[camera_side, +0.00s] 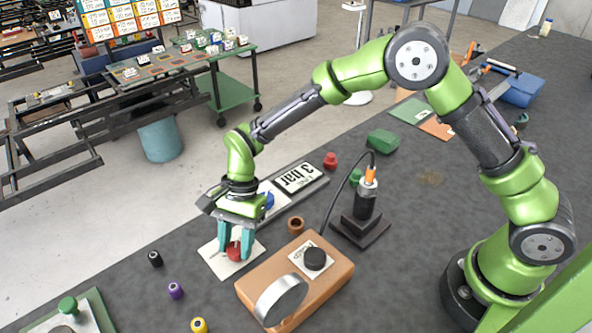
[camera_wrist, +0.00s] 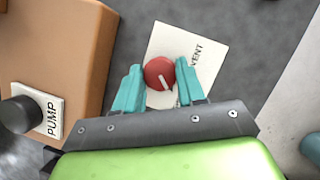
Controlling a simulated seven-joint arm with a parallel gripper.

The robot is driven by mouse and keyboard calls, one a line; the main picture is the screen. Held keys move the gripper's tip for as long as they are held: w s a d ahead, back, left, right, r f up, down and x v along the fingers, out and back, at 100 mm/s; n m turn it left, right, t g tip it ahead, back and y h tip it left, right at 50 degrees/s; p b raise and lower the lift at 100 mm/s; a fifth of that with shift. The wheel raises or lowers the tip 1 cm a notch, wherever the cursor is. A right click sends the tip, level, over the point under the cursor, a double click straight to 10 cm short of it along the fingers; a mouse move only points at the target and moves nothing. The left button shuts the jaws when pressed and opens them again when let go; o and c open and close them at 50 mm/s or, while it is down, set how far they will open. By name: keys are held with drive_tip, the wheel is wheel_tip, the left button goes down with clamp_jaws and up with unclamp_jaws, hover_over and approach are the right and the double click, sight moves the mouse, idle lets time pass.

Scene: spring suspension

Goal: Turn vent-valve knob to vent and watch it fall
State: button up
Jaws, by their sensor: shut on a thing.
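The red vent-valve knob (camera_side: 235,252) sits on a white card on the bench. In the wrist view the knob (camera_wrist: 159,73) shows a white pointer line aimed toward the lower right of its face. The card (camera_wrist: 184,37) bears the word VENT along its right side. My gripper (camera_side: 236,246) points down over the card with its teal fingers on either side of the knob. In the wrist view my gripper (camera_wrist: 158,80) is shut on the knob, one finger at its left and one at its right.
An orange-brown box (camera_side: 322,275) with a black PUMP knob (camera_side: 315,258) and a round gauge (camera_side: 281,300) stands close to the right. A black cylinder with an orange top (camera_side: 368,195) stands farther right. Small coloured parts lie in front.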

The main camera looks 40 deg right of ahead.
drive_tip(key=n+g+h, duration=0.1)
drive_tip(key=n, duration=0.3)
drive_tip(key=shift+w, duration=0.1)
drive_tip(key=n, duration=0.2)
drive_tip(key=n+g+h, duration=0.1)
drive_tip(key=n, duration=0.1)
drive_tip(key=shift+a+n, duration=0.2)
drive_tip(key=shift+n, duration=0.2)
drive_tip(key=n+h, duration=0.1)
drive_tip(key=n, duration=0.1)
drive_tip(key=n+h, duration=0.1)
drive_tip(key=n, duration=0.1)
drive_tip(key=shift+a+n+g, duration=0.1)
drive_tip(key=shift+n+g, duration=0.2)
drive_tip(key=shift+w+n+h, duration=0.1)
drive_tip(key=shift+n+h, duration=0.7)
drive_tip(key=shift+n, duration=1.1)
drive_tip(key=shift+a, duration=0.1)
drive_tip(key=o, duration=1.1)
drive_tip(key=shift+c, duration=0.2)
drive_tip(key=v, duration=0.7)
drive_tip(key=shift+r, duration=0.3)
